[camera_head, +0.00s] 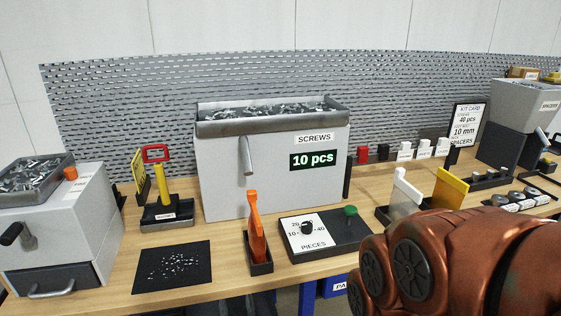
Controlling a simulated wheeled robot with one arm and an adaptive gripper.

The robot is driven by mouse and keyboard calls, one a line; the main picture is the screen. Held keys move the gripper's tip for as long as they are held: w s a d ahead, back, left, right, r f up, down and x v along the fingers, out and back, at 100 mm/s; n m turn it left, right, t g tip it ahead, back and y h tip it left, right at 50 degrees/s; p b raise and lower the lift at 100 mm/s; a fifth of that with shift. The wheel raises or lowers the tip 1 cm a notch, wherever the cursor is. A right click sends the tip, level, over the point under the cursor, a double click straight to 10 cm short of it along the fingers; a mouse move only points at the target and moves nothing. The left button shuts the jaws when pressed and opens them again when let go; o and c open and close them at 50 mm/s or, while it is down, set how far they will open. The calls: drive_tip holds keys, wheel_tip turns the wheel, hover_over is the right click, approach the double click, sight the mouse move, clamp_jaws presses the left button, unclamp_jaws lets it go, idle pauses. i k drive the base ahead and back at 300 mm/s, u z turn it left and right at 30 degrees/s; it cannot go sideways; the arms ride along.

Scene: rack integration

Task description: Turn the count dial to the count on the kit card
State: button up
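The count dial (306,228) is a black knob on a white plate marked 10, 20 and 40, with another mark partly unreadable and the word PIECES below. Where its pointer aims is too small to tell. The green display (314,160) on the grey screws dispenser (222,178) reads 10 pcs. The kit card (464,124) stands at the back right and reads 40 pcs, 10 mm and SPACERS, with small lines between. My copper-coloured arm fills the lower right, right of the dial; my gripper is out of view.
A green knob (350,211) stands right of the dial on the same dark panel. An orange upright tool (256,225) stands close to its left. White and yellow upright tools stand to its right. A black mat (172,266) with small screws lies at front left.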

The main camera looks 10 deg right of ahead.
sight(306, 226)
drive_tip(key=z, duration=0.55)
drive_tip(key=i, duration=0.65)
drive_tip(key=u, duration=1.9)
